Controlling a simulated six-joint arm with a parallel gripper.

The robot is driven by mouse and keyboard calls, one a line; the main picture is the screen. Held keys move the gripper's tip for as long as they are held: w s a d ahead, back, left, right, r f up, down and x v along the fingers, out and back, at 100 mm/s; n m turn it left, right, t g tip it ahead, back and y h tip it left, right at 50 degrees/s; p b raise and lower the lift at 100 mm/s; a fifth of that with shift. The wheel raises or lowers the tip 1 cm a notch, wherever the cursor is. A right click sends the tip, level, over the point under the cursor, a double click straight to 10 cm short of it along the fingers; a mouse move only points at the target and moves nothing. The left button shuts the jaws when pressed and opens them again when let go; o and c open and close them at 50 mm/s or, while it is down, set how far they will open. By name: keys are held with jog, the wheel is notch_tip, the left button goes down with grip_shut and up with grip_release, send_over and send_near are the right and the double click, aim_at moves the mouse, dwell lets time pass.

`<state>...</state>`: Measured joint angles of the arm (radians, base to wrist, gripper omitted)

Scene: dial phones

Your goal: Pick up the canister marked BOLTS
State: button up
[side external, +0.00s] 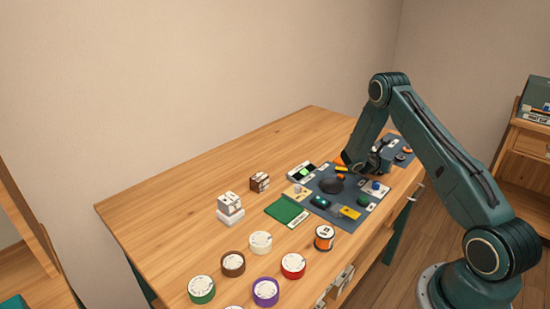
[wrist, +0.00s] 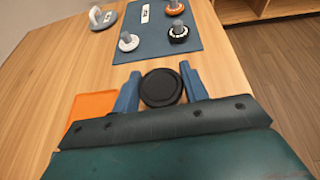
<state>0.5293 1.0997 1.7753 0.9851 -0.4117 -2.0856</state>
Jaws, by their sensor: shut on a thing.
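My gripper (wrist: 160,82) has its two blue fingers on either side of a round thing with a black lid (wrist: 160,87) and is shut on it. No label on this thing shows, so I cannot tell whether it is marked BOLTS. In the side view my gripper (side external: 354,166) is over the far right part of the table, and what it holds is mostly hidden.
A flat orange piece (wrist: 91,106) lies left of my fingers. Beyond them a blue-grey mat (wrist: 157,42) bears several knobs. A dark mat (side external: 322,203) with small objects lies nearby in the side view. Several round dials, such as a red one (side external: 293,266), are at the front.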

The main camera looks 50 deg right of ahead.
jog(key=shift+r, duration=0.1)
notch_tip(320, 180, up, 20)
dwell(1.0)
dwell(0.5)
